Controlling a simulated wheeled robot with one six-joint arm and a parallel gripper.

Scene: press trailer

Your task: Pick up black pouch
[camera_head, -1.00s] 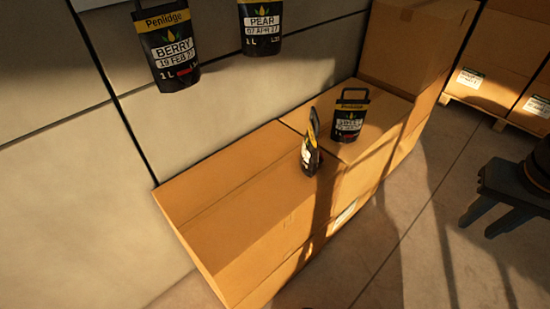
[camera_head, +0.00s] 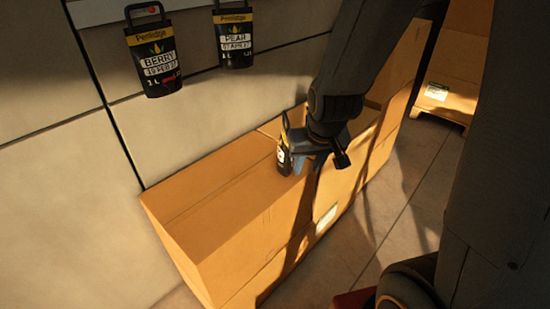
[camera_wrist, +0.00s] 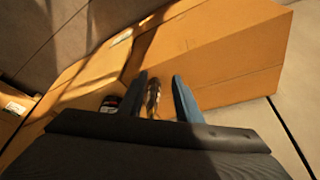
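A black pouch (camera_head: 284,148) with a handle stands upright on the cardboard boxes, seen nearly edge-on. My gripper (camera_head: 300,152) is beside it on its right in the head view, low over the box top. In the wrist view my two blue-grey fingers (camera_wrist: 160,84) are apart. The pouch (camera_wrist: 153,97) shows between them, closer to the left finger, with a gap on its right. A second black pouch (camera_wrist: 110,104) shows just left of the fingers in the wrist view; my arm hides it in the head view.
The pouch on the boxes stands on a row of cardboard boxes (camera_head: 220,205) along the wall. More boxes (camera_head: 455,60) stand at the back right. Floor (camera_head: 405,200) is open at the right.

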